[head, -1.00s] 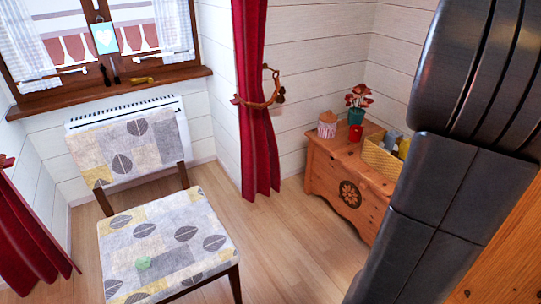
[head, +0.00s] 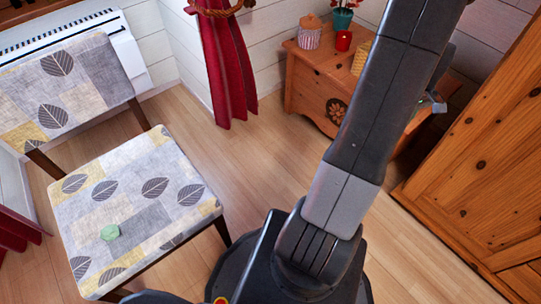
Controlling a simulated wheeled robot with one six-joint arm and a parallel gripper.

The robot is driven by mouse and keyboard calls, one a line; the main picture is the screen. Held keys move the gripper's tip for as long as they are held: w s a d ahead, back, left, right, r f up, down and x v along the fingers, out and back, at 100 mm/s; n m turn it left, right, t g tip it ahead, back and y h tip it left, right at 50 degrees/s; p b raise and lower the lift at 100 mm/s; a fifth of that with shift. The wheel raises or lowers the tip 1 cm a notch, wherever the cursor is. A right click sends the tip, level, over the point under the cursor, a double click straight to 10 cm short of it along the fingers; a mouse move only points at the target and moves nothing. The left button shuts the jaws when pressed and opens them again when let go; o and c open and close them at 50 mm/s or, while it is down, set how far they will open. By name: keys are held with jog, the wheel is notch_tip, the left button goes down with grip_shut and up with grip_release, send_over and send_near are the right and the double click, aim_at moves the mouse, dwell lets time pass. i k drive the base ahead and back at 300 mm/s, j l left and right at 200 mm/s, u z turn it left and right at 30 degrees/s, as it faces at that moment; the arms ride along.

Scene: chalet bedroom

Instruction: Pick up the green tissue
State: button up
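The green tissue (head: 110,233) is a small, pale green crumpled piece. It lies on the patterned seat of the chair (head: 150,183), toward the seat's front left. Nothing touches or covers it. My arm rises from the bottom middle to the top right, well to the right of the chair. A small grey part beside the arm, in front of the chest, may be my gripper (head: 434,104). It is mostly hidden by the arm, its fingers cannot be made out, and it is far from the tissue.
A wooden chest (head: 310,90) carries a striped jar (head: 309,35), a red cup (head: 343,40) and a potted plant. A wooden cabinet (head: 490,170) stands at right. A red curtain (head: 225,75) and white radiator (head: 70,40) are behind. The floor between chair and chest is clear.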

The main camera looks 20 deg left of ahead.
aim_at(110, 232)
jog(key=u, duration=3.75)
